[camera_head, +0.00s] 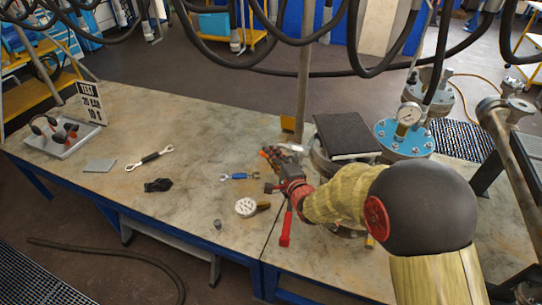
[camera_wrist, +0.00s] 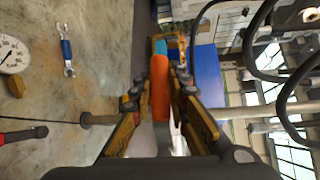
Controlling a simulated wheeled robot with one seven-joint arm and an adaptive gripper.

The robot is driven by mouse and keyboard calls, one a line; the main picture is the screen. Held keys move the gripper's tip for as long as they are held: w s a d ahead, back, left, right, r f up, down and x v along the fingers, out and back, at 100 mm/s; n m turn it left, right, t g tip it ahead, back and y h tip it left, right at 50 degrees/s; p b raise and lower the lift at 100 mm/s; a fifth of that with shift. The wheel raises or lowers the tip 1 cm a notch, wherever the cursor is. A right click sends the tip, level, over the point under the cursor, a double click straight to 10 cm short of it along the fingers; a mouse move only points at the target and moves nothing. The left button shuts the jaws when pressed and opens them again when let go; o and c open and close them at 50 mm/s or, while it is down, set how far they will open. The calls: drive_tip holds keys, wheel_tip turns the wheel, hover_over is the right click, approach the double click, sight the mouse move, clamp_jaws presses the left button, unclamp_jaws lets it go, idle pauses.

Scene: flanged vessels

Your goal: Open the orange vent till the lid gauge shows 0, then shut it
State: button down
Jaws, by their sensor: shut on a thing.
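My gripper (camera_head: 275,163) is over the table, left of the vessels. In the wrist view its fingers (camera_wrist: 161,90) are closed around an orange handle (camera_wrist: 160,75). A silvery part shows below the handle. I cannot tell whether this is the vent; its orange end also shows at the fingertips in the head view (camera_head: 264,153). The blue lid (camera_head: 404,148) of a flanged vessel stands to the right, apart from my gripper. The lid gauge (camera_head: 408,114) stands upright on it, with a white dial too small to read. No orange vent is clear on that lid.
A loose gauge (camera_head: 246,207), a blue wrench (camera_head: 239,176), a red-handled tool (camera_head: 285,228), a black glove (camera_head: 158,185) and a long wrench (camera_head: 149,158) lie on the table. A black pad (camera_head: 345,134) lies by the blue lid. Black hoses hang above.

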idle(0.5)
drive_tip(key=shift+f+n+g+h+p, duration=0.5)
drive_tip(key=shift+n+p, duration=0.1)
drive_tip(key=shift+p, duration=0.45)
drive_tip(key=s+d+f+n+g+h+p, duration=0.2)
drive_tip(key=d+f+n+g+h+p, duration=0.4)
drive_tip(key=p, duration=2.2)
drive_tip(key=d+n+h, duration=0.1)
drive_tip(key=h, duration=0.3)
drive_tip(key=shift+s+f+h, duration=0.25)
drive_tip(key=shift+s+h, duration=0.05)
drive_tip(key=shift+h, duration=0.1)
drive_tip(key=shift+d, duration=0.2)
drive_tip(key=c, duration=1.7)
unclamp_jaws()
drive_tip(key=shift+f, duration=0.1)
